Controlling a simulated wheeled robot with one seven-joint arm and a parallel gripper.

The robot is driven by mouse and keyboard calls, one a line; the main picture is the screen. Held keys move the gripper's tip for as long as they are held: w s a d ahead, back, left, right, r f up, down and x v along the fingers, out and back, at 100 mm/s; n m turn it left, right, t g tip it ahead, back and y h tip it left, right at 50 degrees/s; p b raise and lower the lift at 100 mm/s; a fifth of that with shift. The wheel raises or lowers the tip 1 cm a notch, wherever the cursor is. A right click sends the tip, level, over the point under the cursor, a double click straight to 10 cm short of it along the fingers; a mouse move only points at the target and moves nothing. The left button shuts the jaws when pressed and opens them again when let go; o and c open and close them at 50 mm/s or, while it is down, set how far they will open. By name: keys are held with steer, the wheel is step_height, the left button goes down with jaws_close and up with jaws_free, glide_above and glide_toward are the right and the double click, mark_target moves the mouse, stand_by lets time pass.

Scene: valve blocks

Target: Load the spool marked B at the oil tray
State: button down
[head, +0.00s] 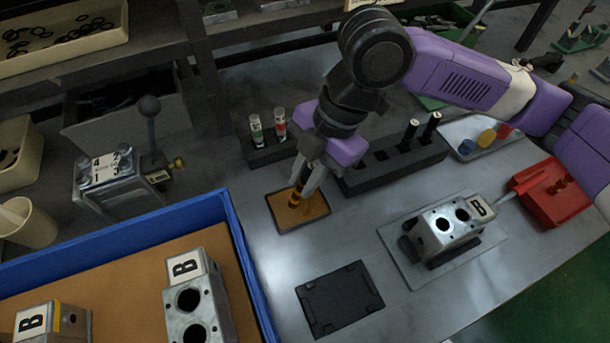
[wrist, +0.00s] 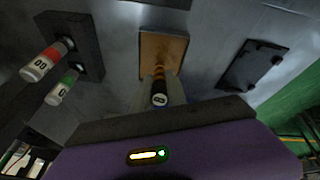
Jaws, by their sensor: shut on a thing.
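My gripper (head: 305,182) is shut on a slim spool (head: 294,198) with amber and dark bands. It holds the spool roughly upright over the small oil tray (head: 313,221), which has a brown floor and dark rim. I cannot tell whether the spool's lower end touches the tray. In the wrist view the spool (wrist: 159,92) shows a dark end cap with a pale mark I cannot read; the oil tray (wrist: 162,42) lies beyond it. A valve block marked B (head: 446,227) sits on a plate at the right, two bores showing.
A black rack (head: 268,156) holds green-banded and red-banded bottles; another rack (head: 395,165) holds two dark spools. A blue-walled bin (head: 232,225) holds B blocks. A black mat (head: 340,298), a red fixture (head: 548,192) and a lever valve (head: 120,180) stand around. Bare metal lies between mat and plate.

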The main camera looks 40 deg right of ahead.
stand_by(0.5)
steer(key=shift+r+p, duration=2.85)
steer(key=shift+r, duration=0.65)
